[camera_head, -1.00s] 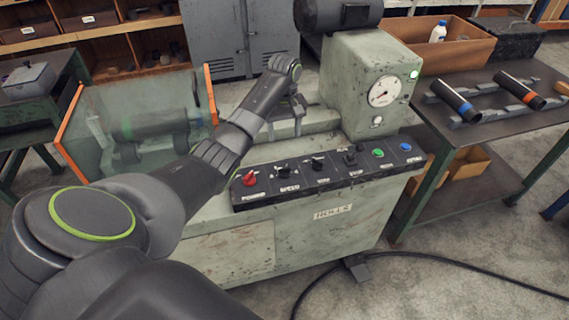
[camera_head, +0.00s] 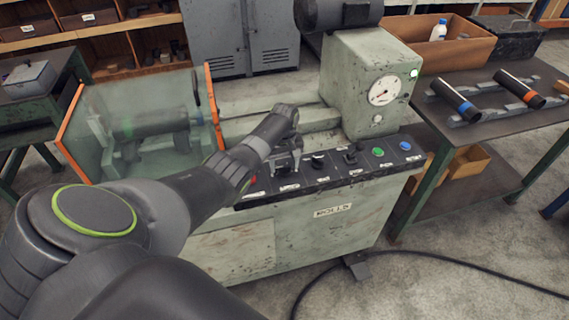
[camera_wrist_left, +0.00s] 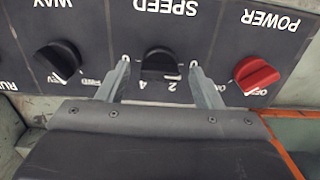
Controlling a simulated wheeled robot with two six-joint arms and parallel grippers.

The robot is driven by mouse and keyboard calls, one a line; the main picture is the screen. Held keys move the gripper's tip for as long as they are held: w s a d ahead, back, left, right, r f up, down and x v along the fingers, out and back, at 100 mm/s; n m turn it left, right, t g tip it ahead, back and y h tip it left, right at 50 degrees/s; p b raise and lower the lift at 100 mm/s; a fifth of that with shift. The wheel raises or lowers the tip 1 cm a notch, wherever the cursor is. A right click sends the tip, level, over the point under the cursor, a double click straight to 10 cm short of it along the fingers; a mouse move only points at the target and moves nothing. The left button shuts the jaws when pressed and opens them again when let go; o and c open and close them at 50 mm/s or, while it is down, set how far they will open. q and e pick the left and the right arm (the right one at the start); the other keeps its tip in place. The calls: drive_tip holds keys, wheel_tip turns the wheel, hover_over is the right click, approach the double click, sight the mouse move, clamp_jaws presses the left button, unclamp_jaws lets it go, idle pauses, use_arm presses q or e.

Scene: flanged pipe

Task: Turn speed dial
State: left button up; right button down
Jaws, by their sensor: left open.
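The black speed dial (camera_wrist_left: 158,62) sits under the SPEED label on the dark control panel in the left wrist view, with the digits 2 and 4 by its lower edge. My left gripper (camera_wrist_left: 160,72) is open, with one finger on each side of the dial. I cannot tell whether the fingers touch it. In the head view my left gripper (camera_head: 286,158) is over the left part of the panel (camera_head: 335,178) and largely hides the speed dial. My right gripper is not in view.
The red power knob (camera_wrist_left: 256,74) is beside one finger, and the black WAY knob (camera_wrist_left: 58,62) is beyond the other. Green (camera_head: 379,152) and blue (camera_head: 405,146) buttons are at the panel's right end. A clear guard (camera_head: 150,120) with orange edges stands left of my arm.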

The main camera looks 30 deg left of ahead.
use_arm(q)
drive_tip(key=c, duration=1)
